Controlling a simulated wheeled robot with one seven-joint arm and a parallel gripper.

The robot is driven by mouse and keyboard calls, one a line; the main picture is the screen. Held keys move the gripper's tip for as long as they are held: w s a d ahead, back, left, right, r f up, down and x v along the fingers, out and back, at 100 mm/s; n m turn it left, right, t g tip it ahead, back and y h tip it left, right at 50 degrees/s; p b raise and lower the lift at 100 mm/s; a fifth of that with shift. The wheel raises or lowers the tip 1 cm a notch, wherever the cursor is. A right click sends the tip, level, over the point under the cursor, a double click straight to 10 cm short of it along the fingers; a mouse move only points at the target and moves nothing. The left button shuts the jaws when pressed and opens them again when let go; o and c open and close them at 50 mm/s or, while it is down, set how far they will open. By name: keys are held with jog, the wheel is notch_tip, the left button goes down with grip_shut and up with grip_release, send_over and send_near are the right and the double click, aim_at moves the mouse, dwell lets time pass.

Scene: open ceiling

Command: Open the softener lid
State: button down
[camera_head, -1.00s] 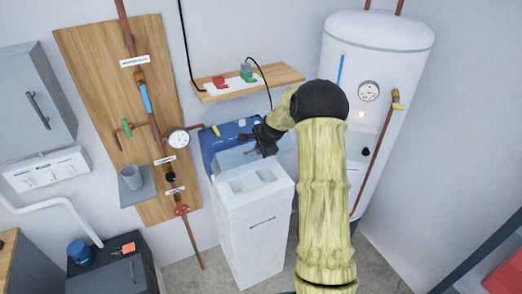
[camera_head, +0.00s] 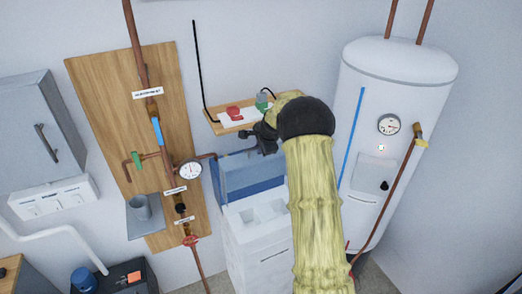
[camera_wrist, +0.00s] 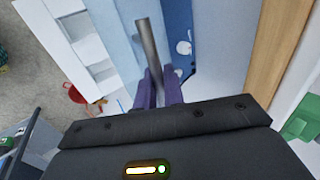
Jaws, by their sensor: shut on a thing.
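The softener is a white cabinet (camera_head: 262,250) with open square compartments in its top, which also shows in the wrist view (camera_wrist: 65,8). Its blue lid (camera_head: 245,182) stands raised at the back of the cabinet, steeply tilted. In the wrist view the lid (camera_wrist: 118,25) is a pale blue panel with a grey bar handle (camera_wrist: 148,50). My gripper (camera_head: 262,142) is at the lid's upper edge. Its purple fingers (camera_wrist: 157,85) are shut on the bar handle. My arm hides the right side of the cabinet.
A wooden shelf (camera_head: 222,126) with red and green items is close behind my gripper. A white tank (camera_head: 390,90) stands to the right. A wooden board (camera_head: 95,95) with pipes and a gauge (camera_head: 189,170) is on the left wall.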

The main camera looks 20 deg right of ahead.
jog(key=shift+w, duration=0.15)
jog(key=c, duration=1.6)
grip_release()
jog(key=b+v, duration=0.5)
jog(key=v, duration=1.2)
jog(key=shift+r, duration=0.15)
jog(key=shift+c, duration=0.2)
